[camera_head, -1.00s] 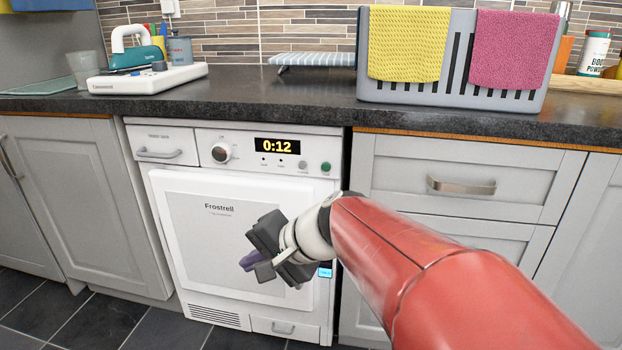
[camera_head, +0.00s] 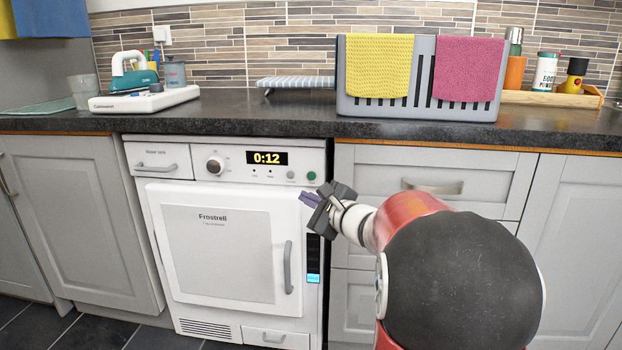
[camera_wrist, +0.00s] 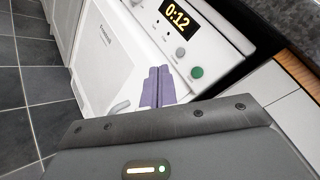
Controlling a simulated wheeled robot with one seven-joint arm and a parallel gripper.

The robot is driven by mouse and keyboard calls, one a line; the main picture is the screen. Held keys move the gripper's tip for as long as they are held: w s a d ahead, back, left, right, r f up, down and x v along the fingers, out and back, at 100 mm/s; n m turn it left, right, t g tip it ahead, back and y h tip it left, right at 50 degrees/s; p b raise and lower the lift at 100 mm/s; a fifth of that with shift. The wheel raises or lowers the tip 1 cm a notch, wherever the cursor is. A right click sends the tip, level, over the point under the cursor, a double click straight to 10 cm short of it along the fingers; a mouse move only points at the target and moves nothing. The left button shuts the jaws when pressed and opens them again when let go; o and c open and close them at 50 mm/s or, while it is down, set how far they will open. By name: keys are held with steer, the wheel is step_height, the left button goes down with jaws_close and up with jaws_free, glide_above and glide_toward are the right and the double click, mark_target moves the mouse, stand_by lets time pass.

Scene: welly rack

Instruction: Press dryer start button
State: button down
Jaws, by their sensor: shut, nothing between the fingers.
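The white dryer (camera_head: 215,241) stands under the counter with its door shut. Its display (camera_head: 267,158) reads 0:12. A green round button (camera_head: 311,176) sits at the right end of the control panel, with a grey button (camera_head: 290,175) to its left. The green button also shows in the wrist view (camera_wrist: 197,72), beyond and right of the fingertips. My gripper (camera_head: 308,199) is shut and empty, just below the green button and in front of the dryer's upper right. Its purple fingers (camera_wrist: 157,86) are together in the wrist view. I see no contact with the button.
A grey rack (camera_head: 420,108) with a yellow cloth and a pink cloth stands on the dark counter above. A drawer handle (camera_head: 432,187) sticks out right of the dryer, behind my arm. The dryer door handle (camera_head: 288,266) is below my gripper.

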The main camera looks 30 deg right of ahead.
mark_target(312, 176)
steer(key=shift+w+r, duration=0.1)
steer(key=shift+w+d+p, duration=0.65)
steer(key=shift+w+d, duration=0.15)
steer(key=shift+w, duration=0.4)
steer(key=shift+w+d+p, duration=0.7)
steer(key=shift+w+d, duration=0.1)
steer(key=shift+w, duration=0.35)
steer(key=shift+w+d+p, duration=0.65)
steer(key=shift+w+d, duration=0.15)
steer(key=shift+w, duration=0.4)
steer(key=shift+w, duration=0.1)
steer(key=shift+w+d+b, duration=0.25)
steer(key=shift+b, duration=0.05)
